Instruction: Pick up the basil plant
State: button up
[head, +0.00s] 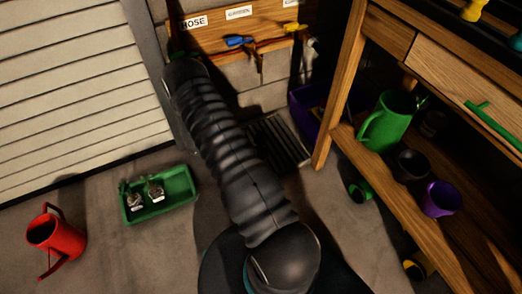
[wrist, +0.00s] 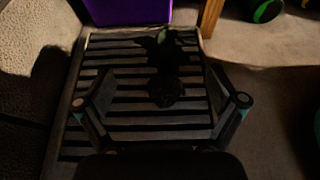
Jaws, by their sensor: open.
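In the wrist view, a dark, leafy shape with a hint of green, likely the basil plant (wrist: 166,88), is on a slatted dark mat or grate (wrist: 120,122). It is in deep shadow, so its pot and leaves are hard to make out. My gripper (wrist: 160,103) is open, with one finger on each side of this shape and apart from it. Nothing is held. In the head view my arm hides the gripper; part of the slatted grate (head: 277,143) shows to its right, but I cannot make out the plant there.
A purple bin (wrist: 127,11) stands just beyond the grate. A wooden workbench (head: 345,85) with a green watering can (head: 388,122) and a purple pot (head: 441,199) is at right. A green tray (head: 184,204) with small pots and a red watering can (head: 57,238) are at left.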

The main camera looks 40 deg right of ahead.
aim_at(261, 146)
jog(key=shift+s+x, duration=0.15)
jog(key=shift+x, duration=1.25)
jog(key=shift+s+x, duration=0.15)
jog(key=shift+x, duration=1.3)
jog(key=shift+a+f, duration=0.15)
jog(key=c, duration=1.7)
grip_shut()
